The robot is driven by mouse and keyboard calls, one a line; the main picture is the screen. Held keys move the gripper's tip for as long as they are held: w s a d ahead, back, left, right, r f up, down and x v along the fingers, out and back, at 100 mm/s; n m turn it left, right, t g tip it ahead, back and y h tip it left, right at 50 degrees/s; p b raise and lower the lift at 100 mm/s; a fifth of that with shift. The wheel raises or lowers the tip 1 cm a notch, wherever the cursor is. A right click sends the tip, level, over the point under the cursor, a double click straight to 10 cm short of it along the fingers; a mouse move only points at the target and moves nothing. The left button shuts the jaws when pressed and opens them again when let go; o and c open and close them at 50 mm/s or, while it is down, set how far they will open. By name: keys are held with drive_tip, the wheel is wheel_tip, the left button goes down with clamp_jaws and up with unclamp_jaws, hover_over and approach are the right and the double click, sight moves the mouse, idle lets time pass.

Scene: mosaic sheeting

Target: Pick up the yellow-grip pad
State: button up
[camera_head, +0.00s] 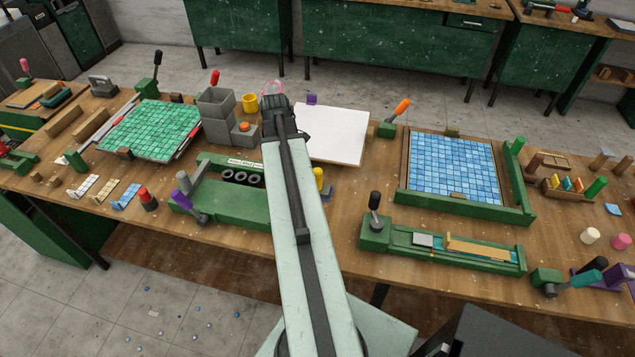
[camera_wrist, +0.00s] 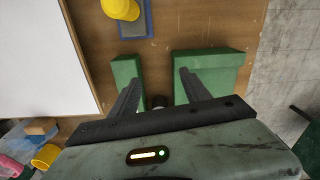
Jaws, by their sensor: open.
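The yellow-grip pad (camera_head: 319,176) stands on the bench just right of my arm in the head view. It has a round yellow grip on a flat blue-grey plate, and part of it is hidden by the arm. In the wrist view the pad (camera_wrist: 134,29) is at the top edge, with its grip partly cut off. My gripper (camera_wrist: 158,82) is open and empty, with its two dark fingers apart. It is above a green fixture, and the pad lies beyond the fingertips, apart from them. In the head view my arm hides the fingers.
The green fixture (camera_head: 235,202) with dark rings lies left of my arm; its two green ends flank the fingers in the wrist view. A white board (camera_head: 335,135) lies behind the pad. A green slide fixture (camera_head: 380,236) is to the right. Bare wood surrounds the pad.

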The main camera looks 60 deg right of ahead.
sight(318, 169)
drive_tip(key=shift+n, duration=0.6)
drive_tip(key=s+d, duration=0.7)
drive_tip(key=s, duration=0.1)
drive_tip(key=shift+s+d+r, duration=0.25)
drive_tip(key=shift+d+r, duration=0.05)
drive_tip(key=shift+d, duration=0.05)
drive_tip(key=f+b, duration=0.8)
drive_tip(key=shift+w+a, duration=0.1)
drive_tip(key=shift+a, duration=0.1)
drive_tip(key=shift+r, duration=0.1)
drive_tip(key=shift+c, duration=0.3)
clamp_jaws()
